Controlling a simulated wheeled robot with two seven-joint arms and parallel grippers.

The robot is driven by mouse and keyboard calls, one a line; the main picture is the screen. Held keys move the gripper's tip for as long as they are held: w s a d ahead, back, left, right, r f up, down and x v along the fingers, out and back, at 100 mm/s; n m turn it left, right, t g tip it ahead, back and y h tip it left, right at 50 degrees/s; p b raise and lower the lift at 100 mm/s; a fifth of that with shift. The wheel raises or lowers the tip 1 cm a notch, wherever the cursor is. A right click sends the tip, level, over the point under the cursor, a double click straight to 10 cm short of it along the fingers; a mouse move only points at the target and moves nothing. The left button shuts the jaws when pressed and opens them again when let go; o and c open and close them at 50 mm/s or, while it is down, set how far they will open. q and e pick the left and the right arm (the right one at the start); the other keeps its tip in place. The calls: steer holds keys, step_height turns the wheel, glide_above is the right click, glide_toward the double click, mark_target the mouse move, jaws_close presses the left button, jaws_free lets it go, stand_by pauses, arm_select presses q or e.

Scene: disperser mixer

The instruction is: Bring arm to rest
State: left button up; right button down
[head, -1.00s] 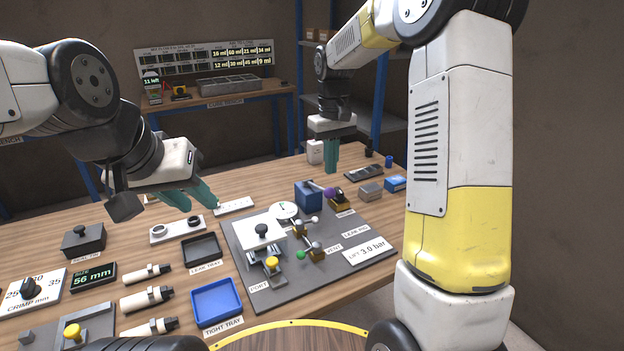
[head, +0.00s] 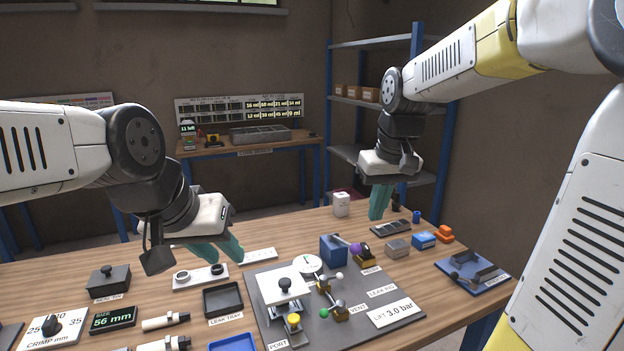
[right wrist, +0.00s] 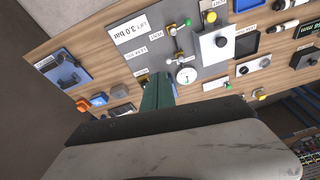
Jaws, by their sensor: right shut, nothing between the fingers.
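My right gripper (head: 379,203) hangs fingers-down above the far right part of the wooden bench (head: 130,270). Its teal fingers are together and hold nothing. The fingers also show in the right wrist view (right wrist: 157,92), with the bench and rig beyond them. My right arm comes in from the upper right. My left gripper (head: 215,250) is over the left part of the bench, behind the leak tray (head: 222,300). Its two teal fingers look apart with nothing between them. It seems clear of the bench top, though the exact height is unclear.
The grey leak rig (head: 370,312) has a white plate, valves and a gauge. A white box (head: 341,204), a dark slotted tray (head: 390,228) and a blue block (head: 333,250) stand near the right gripper. A blue fixture (head: 472,270) lies at right. Shelves (head: 350,155) stand behind.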

steer(key=s+m+t+y, duration=0.1)
steer(key=s+m+t, duration=0.1)
steer(key=s, duration=1.2)
steer(key=shift+s+d+t, duration=0.25)
steer(key=shift+s+t, duration=0.15)
steer(key=shift+t, duration=0.4)
